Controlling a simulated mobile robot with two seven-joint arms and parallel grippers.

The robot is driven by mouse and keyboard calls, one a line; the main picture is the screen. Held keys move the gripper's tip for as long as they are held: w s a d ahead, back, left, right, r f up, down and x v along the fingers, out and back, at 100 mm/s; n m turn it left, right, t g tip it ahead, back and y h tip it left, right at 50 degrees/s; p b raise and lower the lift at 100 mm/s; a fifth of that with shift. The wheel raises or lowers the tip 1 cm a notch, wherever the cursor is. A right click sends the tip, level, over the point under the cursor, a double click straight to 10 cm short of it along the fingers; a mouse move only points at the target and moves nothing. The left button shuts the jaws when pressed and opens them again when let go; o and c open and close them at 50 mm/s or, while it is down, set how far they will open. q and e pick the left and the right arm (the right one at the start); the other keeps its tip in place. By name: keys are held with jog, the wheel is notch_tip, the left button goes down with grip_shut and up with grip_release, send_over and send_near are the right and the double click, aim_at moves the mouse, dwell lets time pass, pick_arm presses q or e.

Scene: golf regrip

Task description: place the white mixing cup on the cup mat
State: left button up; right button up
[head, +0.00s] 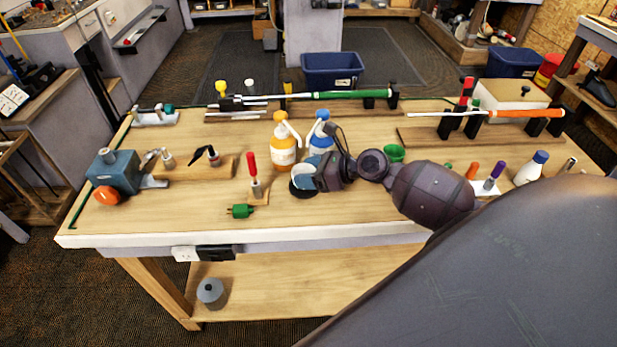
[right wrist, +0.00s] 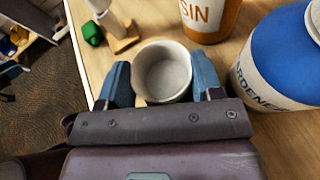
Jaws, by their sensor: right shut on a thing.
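The white mixing cup (head: 304,174) is near the front middle of the bench in the head view. My right gripper (head: 311,181) is shut on it, with one blue finger on each side. In the right wrist view the cup (right wrist: 163,72) is empty and its open rim faces the camera, between the fingertips. A dark round edge (head: 297,190) shows under the cup and looks like the cup mat, mostly hidden by the cup and gripper. I cannot tell whether the cup touches it. My left gripper is not in view.
An orange resin bottle (head: 284,148) and a blue hardener bottle (head: 321,140) stand close behind the cup. A red-handled tool (head: 253,172) stands upright to the left, with a green piece (head: 240,211) in front. A green cup (head: 394,153) is to the right.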

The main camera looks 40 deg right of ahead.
jog(key=shift+f, duration=0.85)
jog(key=shift+f, duration=0.1)
jog(key=o, duration=0.9)
jog(key=shift+s, duration=0.1)
jog(key=shift+d, duration=0.1)
jog(key=shift+r, duration=0.2)
jog(key=shift+s+d+r, duration=0.1)
jog(key=shift+s+d, duration=0.05)
jog(key=shift+d, duration=0.15)
jog(key=v, duration=1.1)
jog(key=shift+r, duration=0.1)
jog(key=shift+s+a, duration=0.1)
jog(key=shift+a, duration=0.05)
